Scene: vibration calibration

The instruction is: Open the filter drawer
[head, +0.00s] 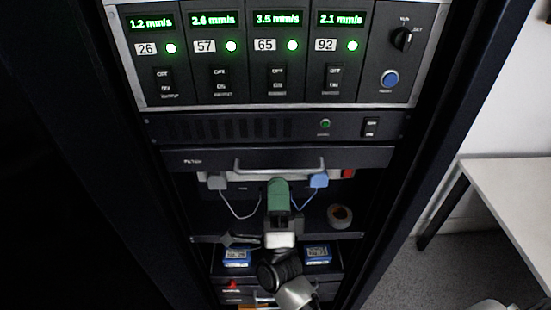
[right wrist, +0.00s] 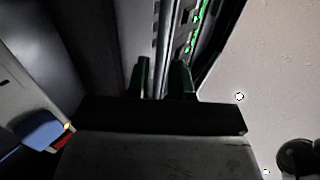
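The filter drawer (head: 330,158) is a dark panel with a small label on its left, below the vent panel in the rack. Its pale bar handle (head: 250,163) runs across the front. My right gripper (head: 279,184), with green fingers, is just below the handle in the head view. In the right wrist view, the two dark green fingers of my right gripper (right wrist: 162,78) stand apart, with a gap between them. A pale strip shows beyond the gap; I cannot tell whether it is the handle. My left gripper is not in view.
Above is a module panel (head: 378,98) with green displays and a knob. Grey (head: 217,181) and blue (head: 319,180) plugs with cables hang beside the gripper. A tape roll (head: 340,216) and blue boxes (head: 318,254) sit lower. A white table (head: 500,185) stands right.

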